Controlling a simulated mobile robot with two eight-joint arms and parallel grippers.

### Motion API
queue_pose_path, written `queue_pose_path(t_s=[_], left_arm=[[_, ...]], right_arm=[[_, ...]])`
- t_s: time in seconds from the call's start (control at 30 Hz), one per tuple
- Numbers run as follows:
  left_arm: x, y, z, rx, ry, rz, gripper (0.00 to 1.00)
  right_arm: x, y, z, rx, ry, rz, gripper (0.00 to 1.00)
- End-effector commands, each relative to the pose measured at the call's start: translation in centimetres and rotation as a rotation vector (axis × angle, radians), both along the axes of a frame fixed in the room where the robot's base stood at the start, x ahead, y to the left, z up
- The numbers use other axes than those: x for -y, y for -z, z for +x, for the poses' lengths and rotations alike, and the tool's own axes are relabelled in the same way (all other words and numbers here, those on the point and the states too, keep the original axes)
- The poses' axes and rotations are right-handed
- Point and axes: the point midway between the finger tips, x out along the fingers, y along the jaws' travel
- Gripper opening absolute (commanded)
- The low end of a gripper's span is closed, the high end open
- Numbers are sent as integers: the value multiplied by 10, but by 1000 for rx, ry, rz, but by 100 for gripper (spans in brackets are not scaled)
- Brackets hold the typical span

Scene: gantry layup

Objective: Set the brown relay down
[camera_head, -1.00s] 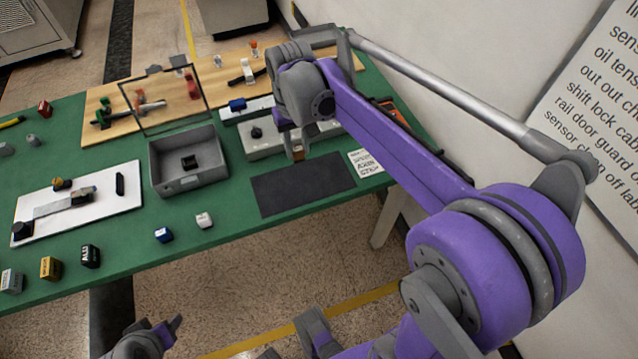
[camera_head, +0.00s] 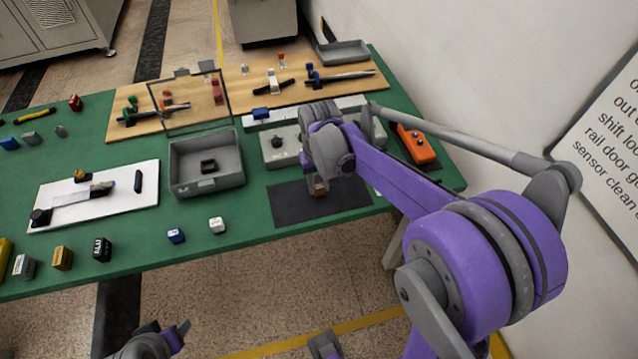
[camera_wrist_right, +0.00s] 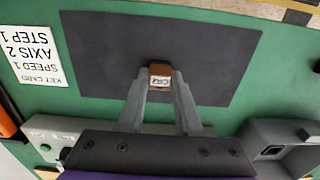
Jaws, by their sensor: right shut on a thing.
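The brown relay (camera_wrist_right: 160,77), with a white label that seems to read CR2, is between the fingertips of my right gripper (camera_wrist_right: 161,88) in the right wrist view. The gripper is shut on it. In the head view the relay (camera_head: 319,189) shows small below my right gripper (camera_head: 317,178), over the dark mat (camera_head: 290,204). The mat also fills much of the wrist view (camera_wrist_right: 105,60). I cannot tell whether the relay touches the mat. Part of my left gripper (camera_head: 170,340) shows at the bottom edge; its jaws are unclear.
A grey bin (camera_head: 182,184) with a dark block inside stands left of the mat. A grey control box (camera_head: 278,152) stands behind it. An orange device (camera_head: 416,146) is at the right. Small blue (camera_head: 176,236) and white (camera_head: 217,225) blocks sit near the table's front edge.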

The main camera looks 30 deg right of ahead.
Motion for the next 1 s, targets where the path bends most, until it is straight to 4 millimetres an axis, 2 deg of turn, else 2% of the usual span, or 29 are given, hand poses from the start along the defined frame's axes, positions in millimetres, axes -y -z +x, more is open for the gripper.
queue_pose_path(t_s=[0.27,0.3,0.43,0.47,0.77,0.87,1.0], left_arm=[[0,4,-1,-1,0,0,57],[0,3,0,-1,0,0,57],[0,3,0,-1,0,0,57],[0,3,0,-1,0,0,57],[0,1,0,0,0,0,57],[0,-2,0,1,0,0,57],[0,-5,1,2,0,0,57]], right_arm=[[0,4,0,0,0,0,0],[0,4,0,0,0,0,37],[0,3,0,0,0,0,60],[0,3,0,0,0,0,63],[0,2,0,0,0,0,63],[0,-7,0,0,0,0,63],[0,-31,0,0,0,0,63]])
